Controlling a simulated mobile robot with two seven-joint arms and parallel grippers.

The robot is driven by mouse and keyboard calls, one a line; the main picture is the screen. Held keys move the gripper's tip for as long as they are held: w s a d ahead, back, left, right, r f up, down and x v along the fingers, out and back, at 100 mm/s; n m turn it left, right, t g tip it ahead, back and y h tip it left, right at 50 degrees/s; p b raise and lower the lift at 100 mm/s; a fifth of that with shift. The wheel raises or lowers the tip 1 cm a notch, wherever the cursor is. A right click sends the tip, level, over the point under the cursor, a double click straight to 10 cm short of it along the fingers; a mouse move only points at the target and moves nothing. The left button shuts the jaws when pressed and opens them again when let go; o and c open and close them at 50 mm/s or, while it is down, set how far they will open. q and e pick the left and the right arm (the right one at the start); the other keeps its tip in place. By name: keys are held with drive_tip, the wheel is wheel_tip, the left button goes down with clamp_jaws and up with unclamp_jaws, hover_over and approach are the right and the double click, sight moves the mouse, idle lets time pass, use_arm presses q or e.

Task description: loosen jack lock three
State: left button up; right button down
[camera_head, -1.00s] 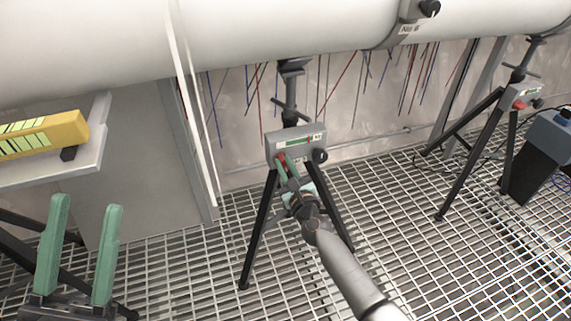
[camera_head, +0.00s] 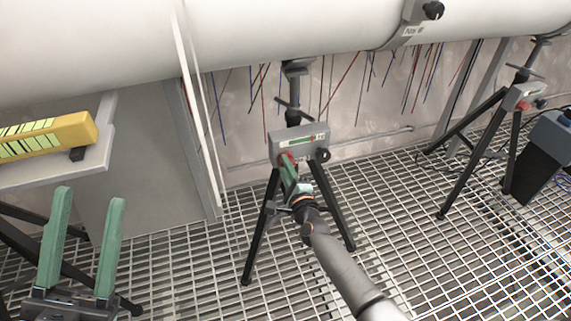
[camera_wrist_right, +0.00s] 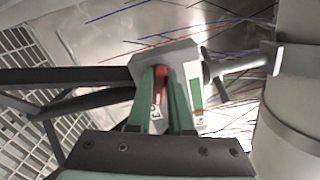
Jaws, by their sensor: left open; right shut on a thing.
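A jack stands in the middle of the head view under the big pipe, with a grey box (camera_head: 299,143) on black legs. The box carries a gauge strip, a black knob (camera_head: 322,155) at its right and a red lock (camera_head: 286,158) at its lower left. My right gripper (camera_head: 287,170) is shut on the red lock, its green fingers reaching the box face. In the right wrist view the red lock (camera_wrist_right: 161,72) shows between the two fingers, beside a small white label that seems to read 3. My left gripper (camera_head: 89,198) is open and empty at the lower left.
A second jack (camera_head: 519,97) with a red lock stands at the right, near a dark blue-topped box (camera_head: 545,150). A yellow device (camera_head: 48,137) lies on a grey shelf (camera_head: 95,160) at the left. The pipe (camera_head: 290,35) runs overhead. Open grating floor (camera_head: 400,230) lies between the jacks.

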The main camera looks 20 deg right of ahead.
use_arm(q)
drive_tip(key=shift+a+r+p, duration=0.1)
drive_tip(key=shift+r+p, duration=0.35)
drive_tip(key=shift+r, duration=0.05)
use_arm(e)
drive_tip(key=n, duration=0.4)
drive_tip(key=shift+f+n, duration=0.3)
drive_tip(key=shift+n, duration=0.1)
drive_tip(key=c, duration=0.8)
unclamp_jaws()
use_arm(q)
drive_tip(key=r+y+p, duration=0.1)
drive_tip(key=p, duration=0.1)
drive_tip(key=w+y+p, duration=0.1)
drive_tip(key=p, duration=0.1)
drive_tip(key=shift+w+a+r+n, duration=0.25)
drive_tip(key=shift+r+n, duration=0.15)
use_arm(e)
drive_tip(key=s, duration=1.2)
drive_tip(key=shift+s+d, duration=0.2)
drive_tip(key=shift+s, duration=0.05)
